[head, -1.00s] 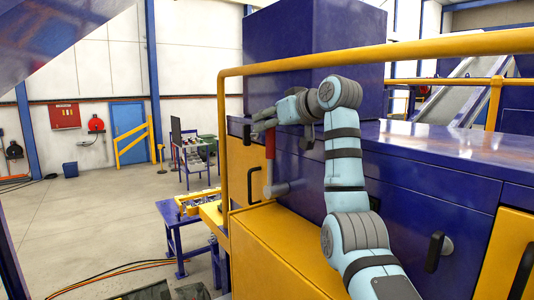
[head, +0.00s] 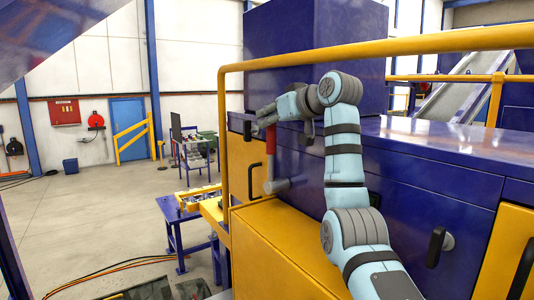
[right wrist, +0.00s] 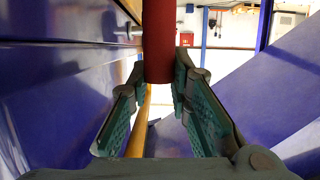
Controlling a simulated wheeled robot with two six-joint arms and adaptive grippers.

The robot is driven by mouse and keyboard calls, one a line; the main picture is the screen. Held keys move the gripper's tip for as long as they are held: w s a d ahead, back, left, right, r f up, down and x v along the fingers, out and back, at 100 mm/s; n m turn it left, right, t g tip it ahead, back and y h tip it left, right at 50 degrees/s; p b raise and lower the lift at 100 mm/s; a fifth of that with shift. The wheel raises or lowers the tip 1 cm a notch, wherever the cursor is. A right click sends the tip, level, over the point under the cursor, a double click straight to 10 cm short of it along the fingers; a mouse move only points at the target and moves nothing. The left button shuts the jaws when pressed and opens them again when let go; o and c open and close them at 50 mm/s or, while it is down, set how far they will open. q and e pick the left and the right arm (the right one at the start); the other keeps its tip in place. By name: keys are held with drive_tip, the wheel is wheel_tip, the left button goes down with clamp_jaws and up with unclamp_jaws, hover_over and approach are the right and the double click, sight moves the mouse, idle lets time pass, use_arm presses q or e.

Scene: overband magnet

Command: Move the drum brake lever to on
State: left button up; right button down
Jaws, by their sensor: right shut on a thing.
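The drum brake lever has a red grip (head: 271,140) and a grey pivot end (head: 278,186) on the side of the blue machine. It stands roughly upright, with the grip at the top. My right gripper (head: 266,116) is shut on the upper part of the red grip. In the right wrist view the red grip (right wrist: 159,40) stands between the two green-padded fingers of my right gripper (right wrist: 160,78). The fingers hide part of the grip. I see no on or off marking. My left gripper is not in view.
A yellow rail (head: 400,47) runs across in front of the blue machine (head: 430,145). A black door handle (head: 254,181) is left of the lever, and a yellow ledge (head: 280,245) lies below. A blue workbench (head: 178,225) stands at the left, with open floor beyond.

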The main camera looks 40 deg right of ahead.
idle(0.4)
drive_tip(key=shift+s+f+b, duration=0.3)
drive_tip(key=shift+s+b, duration=0.35)
drive_tip(key=shift+b, duration=0.25)
drive_tip(key=s+b, duration=0.2)
drive_tip(key=s, duration=0.1)
drive_tip(key=shift+s+f, duration=0.15)
drive_tip(key=shift+s, duration=0.2)
